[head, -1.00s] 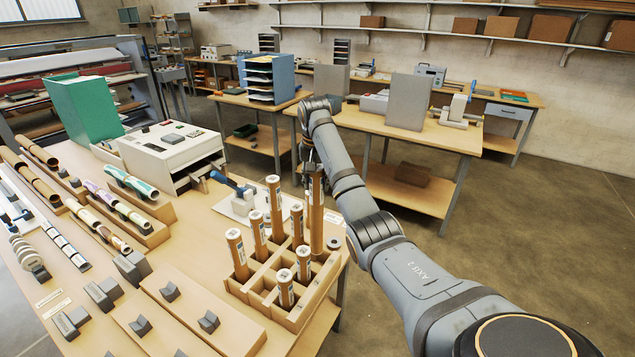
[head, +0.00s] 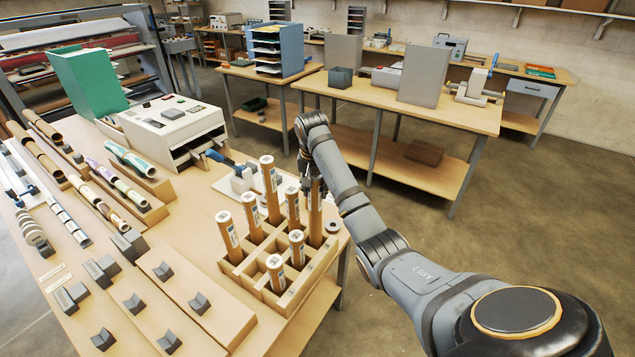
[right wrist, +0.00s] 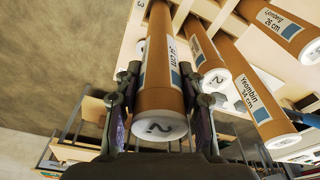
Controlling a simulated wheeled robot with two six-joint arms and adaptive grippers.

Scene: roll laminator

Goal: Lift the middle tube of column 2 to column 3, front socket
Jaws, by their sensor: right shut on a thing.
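The tube rack (head: 268,293) is a light wooden grid near the table's right end, with several capped brown tubes upright in it. My right gripper (head: 313,186) is shut on the upper part of a brown tube (head: 315,215) at the rack's back right. In the right wrist view, this held tube (right wrist: 160,75) has a white cap marked 2 and a white and blue label. Its lower end is hidden by the rack, beside a mark 3, so I cannot tell how deep it sits. Neighbouring tubes (right wrist: 205,55) stand close on the right there. My left gripper is not in view.
A white machine (head: 172,130) and a blue-handled tool (head: 240,180) stand behind the rack. Wooden boards with grey holders (head: 197,303) lie left of it. A dark round piece (head: 332,227) is by the table's right edge. Open floor lies to the right.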

